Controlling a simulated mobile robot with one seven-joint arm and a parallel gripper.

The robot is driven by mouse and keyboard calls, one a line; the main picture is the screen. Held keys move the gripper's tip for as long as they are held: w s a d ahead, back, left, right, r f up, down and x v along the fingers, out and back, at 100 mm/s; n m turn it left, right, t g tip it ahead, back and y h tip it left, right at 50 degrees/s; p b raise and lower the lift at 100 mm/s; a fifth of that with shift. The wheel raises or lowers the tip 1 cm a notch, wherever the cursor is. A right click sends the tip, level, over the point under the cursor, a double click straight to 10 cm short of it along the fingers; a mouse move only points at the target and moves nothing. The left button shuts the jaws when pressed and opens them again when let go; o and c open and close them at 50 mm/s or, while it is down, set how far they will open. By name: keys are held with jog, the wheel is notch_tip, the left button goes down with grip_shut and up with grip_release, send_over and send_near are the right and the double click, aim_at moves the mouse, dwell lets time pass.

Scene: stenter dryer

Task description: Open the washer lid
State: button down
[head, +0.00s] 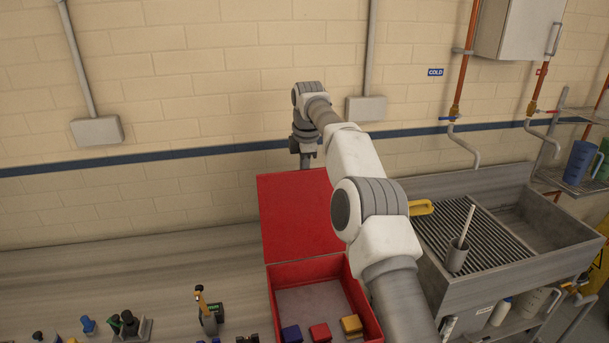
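The red washer (371,318) is an open-topped box at the lower middle of the head view. Its flat red lid (295,215) stands raised along the back edge, so the inside shows. My gripper (305,160) points down at the lid's top edge, right of its middle. It is small and dark here, and its fingertips are partly hidden, so I cannot tell whether it is open or touches the lid. My arm crosses in front of the lid's right side and the washer's right wall.
Blue (291,334), red (320,332) and yellow (351,325) blocks lie in the washer. A steel sink (560,262) with a yellow-handled item (421,207) and a grey cup (456,256) stands at right. Small tools (208,312) line the counter's front left; behind them it is clear.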

jog(key=shift+f, duration=0.15)
jog(key=c, duration=0.9)
grip_release()
jog(key=shift+r, duration=0.2)
